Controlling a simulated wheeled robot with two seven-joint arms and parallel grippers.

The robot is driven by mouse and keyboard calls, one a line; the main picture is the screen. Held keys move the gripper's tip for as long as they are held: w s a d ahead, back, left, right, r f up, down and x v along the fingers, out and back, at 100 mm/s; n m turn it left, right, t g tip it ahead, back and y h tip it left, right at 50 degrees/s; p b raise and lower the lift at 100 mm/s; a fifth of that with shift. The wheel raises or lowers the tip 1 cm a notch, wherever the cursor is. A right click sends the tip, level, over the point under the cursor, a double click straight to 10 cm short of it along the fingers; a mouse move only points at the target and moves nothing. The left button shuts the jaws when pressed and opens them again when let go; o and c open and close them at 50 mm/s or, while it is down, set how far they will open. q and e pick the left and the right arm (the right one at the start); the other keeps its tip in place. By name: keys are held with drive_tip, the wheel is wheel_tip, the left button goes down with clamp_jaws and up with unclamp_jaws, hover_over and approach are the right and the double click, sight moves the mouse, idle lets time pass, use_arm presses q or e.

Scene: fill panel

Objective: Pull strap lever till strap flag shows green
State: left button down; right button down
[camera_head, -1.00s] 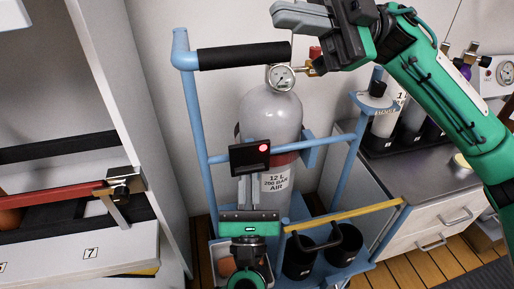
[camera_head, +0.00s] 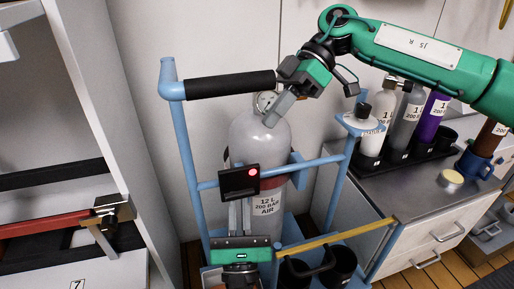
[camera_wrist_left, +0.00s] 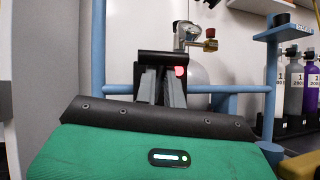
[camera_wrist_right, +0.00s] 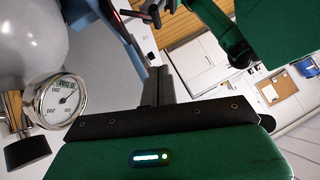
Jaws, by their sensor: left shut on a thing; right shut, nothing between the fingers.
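The grey air cylinder (camera_head: 262,135) stands upright in the blue trolley. A black strap box (camera_head: 238,182) in front of it carries a red round flag (camera_head: 253,172), also red in the left wrist view (camera_wrist_left: 181,71). My left gripper (camera_head: 239,205) is below the box, its fingers pointing up and shut on what I take to be the strap lever, mostly hidden between them. Its fingertips reach the box in the left wrist view (camera_wrist_left: 160,75). My right gripper (camera_head: 272,117) is shut and empty by the cylinder's top, close to the pressure gauge (camera_wrist_right: 60,102).
The trolley's black handle (camera_head: 229,86) crosses just left of my right gripper. A white cabinet with a red bar (camera_head: 45,225) stands left.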

hover_over(242, 192)
drive_tip(key=w, duration=0.3)
wheel_tip(242, 192, down, 6)
drive_tip(key=shift+s+d+f, duration=0.15)
drive_tip(key=shift+s+f, duration=0.1)
drive_tip(key=shift+f, duration=0.4)
drive_tip(key=shift+s+d+f, duration=0.1)
drive_tip(key=shift+s+f, duration=0.1)
drive_tip(key=shift+f, duration=0.5)
drive_tip(key=shift+s+d+f, duration=0.15)
drive_tip(key=shift+s+f, duration=0.1)
drive_tip(key=shift+f, duration=0.4)
use_arm(q)
drive_tip(key=shift+r, duration=0.1)
use_arm(e)
drive_tip(key=shift+s+d+f, duration=0.15)
drive_tip(key=shift+s+f, duration=0.35)
drive_tip(key=shift+f, duration=0.15)
use_arm(q)
drive_tip(key=c, duration=1.5)
unclamp_jaws()
use_arm(e)
drive_tip(key=shift+d+f, duration=0.1)
drive_tip(key=shift+w, duration=0.1)
